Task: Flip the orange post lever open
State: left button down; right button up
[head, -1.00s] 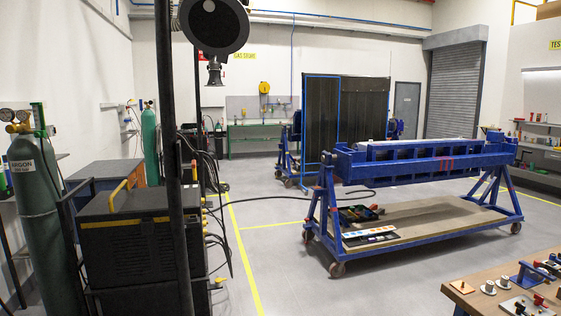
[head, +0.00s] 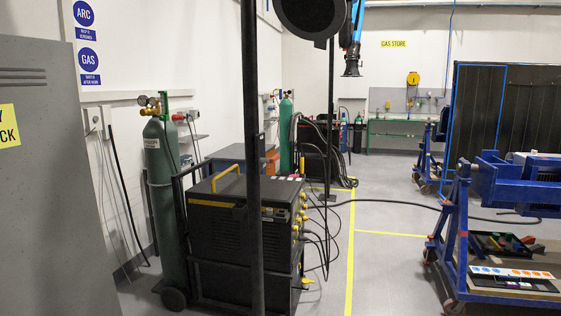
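The blue rotary jig (head: 508,182) stands at the right, cut off by the picture's edge. Its left end frame rests on castors, and a board low in the frame carries a tool tray (head: 500,243) and a strip with coloured patches (head: 498,277). I cannot make out an orange post lever in this view. Neither of my grippers shows.
A welding machine (head: 245,225) and a green gas cylinder (head: 166,180) stand left of centre, behind a dark vertical pole. A grey cabinet (head: 50,190) fills the left edge. Grey floor (head: 385,270) is open between machine and jig, crossed by a cable.

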aim_at(275, 157)
jog(key=u, duration=0.35)
jog(key=i+l+u, duration=0.4)
jog(key=i, duration=0.2)
jog(key=i+l+u, duration=0.4)
jog(key=l, duration=0.3)
jog(key=i, duration=0.05)
